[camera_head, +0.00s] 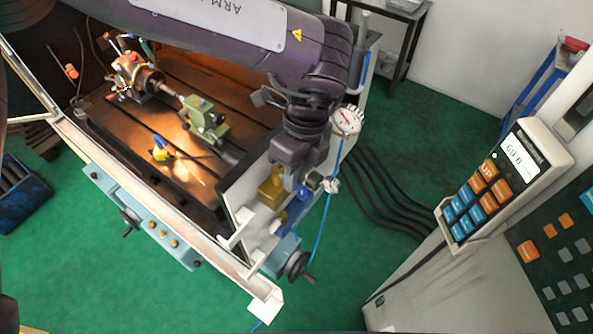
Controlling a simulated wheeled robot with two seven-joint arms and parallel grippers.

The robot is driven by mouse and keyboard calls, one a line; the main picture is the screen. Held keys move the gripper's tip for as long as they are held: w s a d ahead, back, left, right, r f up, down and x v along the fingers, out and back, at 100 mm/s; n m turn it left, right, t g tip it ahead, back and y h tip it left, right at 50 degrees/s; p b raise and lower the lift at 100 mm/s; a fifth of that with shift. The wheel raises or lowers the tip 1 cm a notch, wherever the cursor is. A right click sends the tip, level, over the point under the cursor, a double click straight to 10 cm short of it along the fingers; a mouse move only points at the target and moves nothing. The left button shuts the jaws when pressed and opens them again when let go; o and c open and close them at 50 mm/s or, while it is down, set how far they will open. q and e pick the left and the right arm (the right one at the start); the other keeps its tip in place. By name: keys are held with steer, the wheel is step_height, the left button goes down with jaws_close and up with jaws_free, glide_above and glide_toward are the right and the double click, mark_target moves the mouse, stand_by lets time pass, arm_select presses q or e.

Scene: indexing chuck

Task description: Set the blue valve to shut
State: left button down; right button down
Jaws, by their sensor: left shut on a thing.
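The blue valve (302,193) shows as a small blue piece at the right end of the machine, beside a brass-coloured block (271,190). My left gripper (297,182) reaches down from the purple arm over it and is shut on the blue valve's handle. The gripper and wrist hide most of the valve, so I cannot tell its handle's angle. A round white gauge (347,120) stands just right of my wrist. My right gripper is not in view.
The machine bed (150,120) with its chuck (137,75) and green tailstock (204,117) lies left of the gripper. A handwheel (299,265) sits below it. A thin blue hose (325,225) and black cables (375,195) run at right. A control pendant (510,175) stands far right.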

mark_target(275, 184)
arm_select(q)
steer(key=m, duration=0.1)
steer(key=s+m, duration=0.1)
steer(key=m, duration=0.1)
steer(key=shift+a+b, duration=0.3)
steer(key=shift+b, duration=0.1)
steer(key=shift+s+a+m+t+y+b, duration=0.1)
steer(key=shift+a+m+t+b, duration=0.55)
steer(key=shift+m, duration=1.5)
steer(key=shift+s+a+m+t+y+b, duration=0.25)
steer(key=shift+a+m, duration=0.65)
steer(key=shift+m, duration=1.2)
steer(key=shift+a+m+t+h+b, duration=0.1)
steer(key=shift+a+m+t+b, duration=0.55)
steer(key=shift+m, duration=1.5)
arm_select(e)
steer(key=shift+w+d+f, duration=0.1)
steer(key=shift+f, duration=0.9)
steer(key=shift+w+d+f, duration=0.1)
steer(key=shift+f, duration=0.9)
arm_select(q)
steer(key=shift+a, duration=0.2)
steer(key=c, duration=1.3)
jaws_free()
steer(key=shift+c, duration=0.2)
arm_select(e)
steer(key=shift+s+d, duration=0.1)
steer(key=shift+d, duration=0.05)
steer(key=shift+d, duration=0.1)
